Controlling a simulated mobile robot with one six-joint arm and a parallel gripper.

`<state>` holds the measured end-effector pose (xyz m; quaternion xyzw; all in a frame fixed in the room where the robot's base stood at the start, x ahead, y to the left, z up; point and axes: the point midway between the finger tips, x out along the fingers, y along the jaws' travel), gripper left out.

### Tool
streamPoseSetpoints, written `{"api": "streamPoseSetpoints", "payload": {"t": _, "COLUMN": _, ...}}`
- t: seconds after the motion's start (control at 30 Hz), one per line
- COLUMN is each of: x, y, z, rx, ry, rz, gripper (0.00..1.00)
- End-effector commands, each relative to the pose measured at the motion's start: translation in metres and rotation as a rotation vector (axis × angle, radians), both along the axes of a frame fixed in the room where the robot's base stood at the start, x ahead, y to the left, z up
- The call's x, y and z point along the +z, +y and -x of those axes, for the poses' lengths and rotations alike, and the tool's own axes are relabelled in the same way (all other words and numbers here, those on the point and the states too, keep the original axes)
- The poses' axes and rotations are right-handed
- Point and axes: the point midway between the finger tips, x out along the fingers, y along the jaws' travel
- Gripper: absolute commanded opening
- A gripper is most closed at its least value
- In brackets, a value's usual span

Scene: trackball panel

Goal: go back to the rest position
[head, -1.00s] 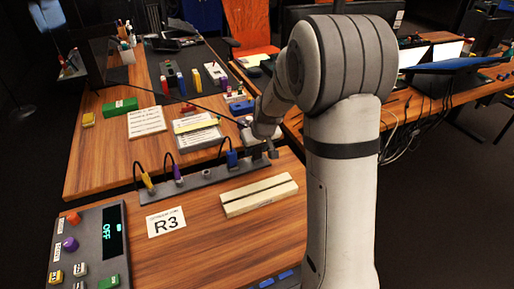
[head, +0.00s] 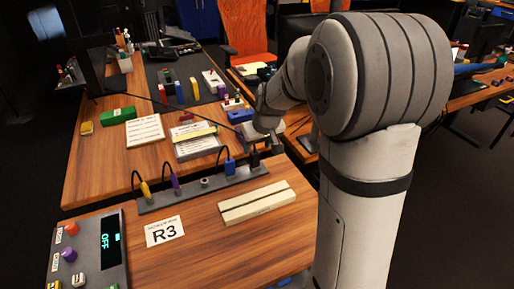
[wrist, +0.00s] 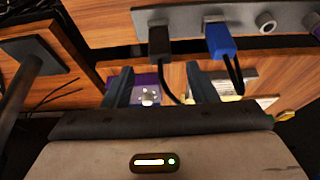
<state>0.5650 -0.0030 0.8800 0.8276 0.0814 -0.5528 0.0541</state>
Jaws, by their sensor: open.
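My gripper (head: 264,138) is above the far right end of the grey socket strip (head: 190,196) in the head view, where its fingers are hard to make out. In the wrist view its two dark fingers (wrist: 158,72) are apart with nothing held between them. A black plug (wrist: 158,42) stands in the strip beyond the fingers, apart from them; it also shows in the head view (head: 254,159). A blue plug (wrist: 219,40) with a black cable is beside it. Yellow (head: 145,190) and purple (head: 175,182) plugs stand further left, with an empty socket (head: 205,183) between purple and blue.
A control panel (head: 90,245) with a display reading OFF is at the front left. An R3 card (head: 165,231) and a cream bar (head: 257,201) lie on the wooden desk. Papers, a green box (head: 117,115) and other small items are behind the strip.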

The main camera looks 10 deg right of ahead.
Motion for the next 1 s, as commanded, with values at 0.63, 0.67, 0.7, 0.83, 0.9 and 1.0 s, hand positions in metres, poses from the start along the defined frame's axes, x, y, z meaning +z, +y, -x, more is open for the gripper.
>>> {"api": "streamPoseSetpoints", "payload": {"t": 0.63, "x": 0.046, "y": 0.004, "z": 0.043, "rx": -0.022, "ry": 0.023, "rz": -0.003, "gripper": 0.52}}
{"api": "streamPoseSetpoints", "payload": {"t": 0.67, "x": 0.056, "y": 0.005, "z": 0.055, "rx": -0.030, "ry": 0.031, "rz": -0.005, "gripper": 0.52}}
{"api": "streamPoseSetpoints", "payload": {"t": 0.7, "x": 0.070, "y": 0.006, "z": 0.072, "rx": -0.040, "ry": 0.041, "rz": -0.006, "gripper": 0.52}}
{"api": "streamPoseSetpoints", "payload": {"t": 0.83, "x": 0.107, "y": 0.008, "z": 0.134, "rx": -0.079, "ry": 0.082, "rz": -0.004, "gripper": 0.52}}
{"api": "streamPoseSetpoints", "payload": {"t": 0.9, "x": 0.122, "y": 0.008, "z": 0.166, "rx": -0.105, "ry": 0.103, "rz": -0.001, "gripper": 0.52}}
{"api": "streamPoseSetpoints", "payload": {"t": 1.0, "x": 0.137, "y": 0.007, "z": 0.206, "rx": -0.139, "ry": 0.129, "rz": 0.006, "gripper": 0.52}}
